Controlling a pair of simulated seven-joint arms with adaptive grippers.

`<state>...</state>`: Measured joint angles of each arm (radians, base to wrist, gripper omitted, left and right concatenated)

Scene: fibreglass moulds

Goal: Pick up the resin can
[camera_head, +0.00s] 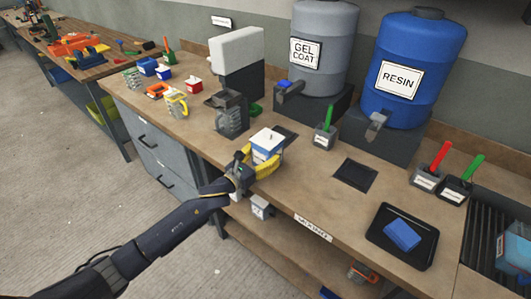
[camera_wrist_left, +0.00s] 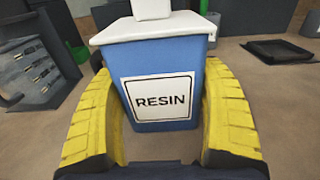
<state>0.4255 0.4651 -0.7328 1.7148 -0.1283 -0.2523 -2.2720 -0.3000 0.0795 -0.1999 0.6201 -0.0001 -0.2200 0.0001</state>
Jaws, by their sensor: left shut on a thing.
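The resin can (camera_head: 266,145) is a small blue can with a white lid and a RESIN label. In the head view it is at the front part of the bench, between the yellow fingers of my left gripper (camera_head: 257,169). In the left wrist view the can (camera_wrist_left: 163,95) stands upright with the yellow fingers (camera_wrist_left: 160,125) pressed against its left and right sides. Whether its base touches the bench is hard to tell. My right gripper is not in view.
A blue RESIN drum (camera_head: 410,60) and a grey GEL COAT drum (camera_head: 322,45) stand at the back. A dark grey holder (camera_head: 230,114) is left of the can. A black tray (camera_head: 382,252) with a blue block (camera_head: 402,235) lies at the front right.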

